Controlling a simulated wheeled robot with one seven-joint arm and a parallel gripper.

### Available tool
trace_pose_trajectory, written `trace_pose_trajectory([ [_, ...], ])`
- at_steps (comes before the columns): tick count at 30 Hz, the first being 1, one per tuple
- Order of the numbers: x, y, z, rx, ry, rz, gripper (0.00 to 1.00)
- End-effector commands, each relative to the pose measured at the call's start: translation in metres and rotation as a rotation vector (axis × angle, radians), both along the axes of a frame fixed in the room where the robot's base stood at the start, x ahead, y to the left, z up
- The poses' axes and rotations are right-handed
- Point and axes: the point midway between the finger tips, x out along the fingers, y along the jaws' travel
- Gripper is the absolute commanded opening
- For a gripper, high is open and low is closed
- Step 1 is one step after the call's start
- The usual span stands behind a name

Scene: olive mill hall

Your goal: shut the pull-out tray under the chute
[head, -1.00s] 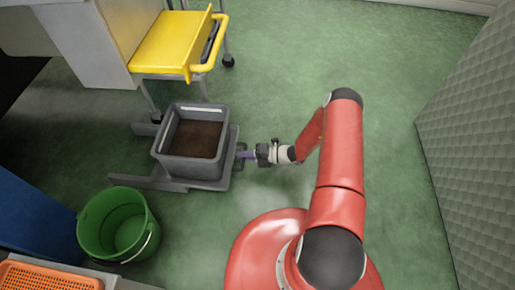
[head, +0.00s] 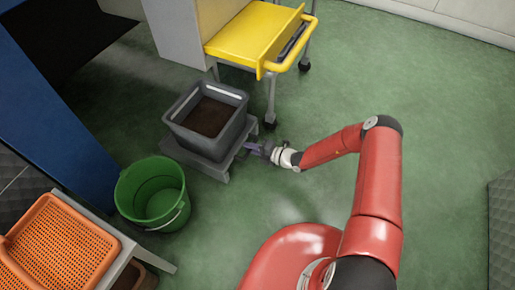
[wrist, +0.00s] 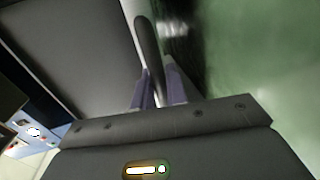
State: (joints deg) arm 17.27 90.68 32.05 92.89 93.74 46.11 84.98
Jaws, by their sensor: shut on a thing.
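The pull-out tray (head: 213,170) is a low grey platform at floor level, with a grey bin (head: 232,137) of dark brown matter standing on it. My gripper (head: 252,148) is at the tray's right side, low over the floor. In the wrist view my gripper's purple fingers (wrist: 159,92) are shut on a dark upright bar, the tray handle (wrist: 150,55). The grey tray or bin side fills the left of that view. The chute is not clearly seen; a pale machine body (head: 182,35) stands behind the bin.
A yellow cart (head: 255,35) on casters stands behind and right of the tray. A green bucket (head: 152,195) is close in front of it. An orange crate (head: 60,245) sits on a bench at lower left, beside a blue panel (head: 75,125). Green floor to the right is clear.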

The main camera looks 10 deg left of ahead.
Motion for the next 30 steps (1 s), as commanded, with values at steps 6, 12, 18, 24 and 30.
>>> trace_pose_trajectory([
  [6, 0.003, 0.004, 0.001, 0.001, -0.002, -0.004, 0.0],
  [12, 0.003, 0.004, 0.001, 0.002, -0.003, -0.005, 0.22],
  [18, 0.002, 0.003, 0.001, 0.001, -0.002, -0.004, 0.33],
  [24, 0.001, 0.0, 0.001, 0.0, -0.002, -0.003, 0.33],
  [30, -0.007, -0.027, 0.008, 0.001, 0.0, -0.005, 0.33],
])
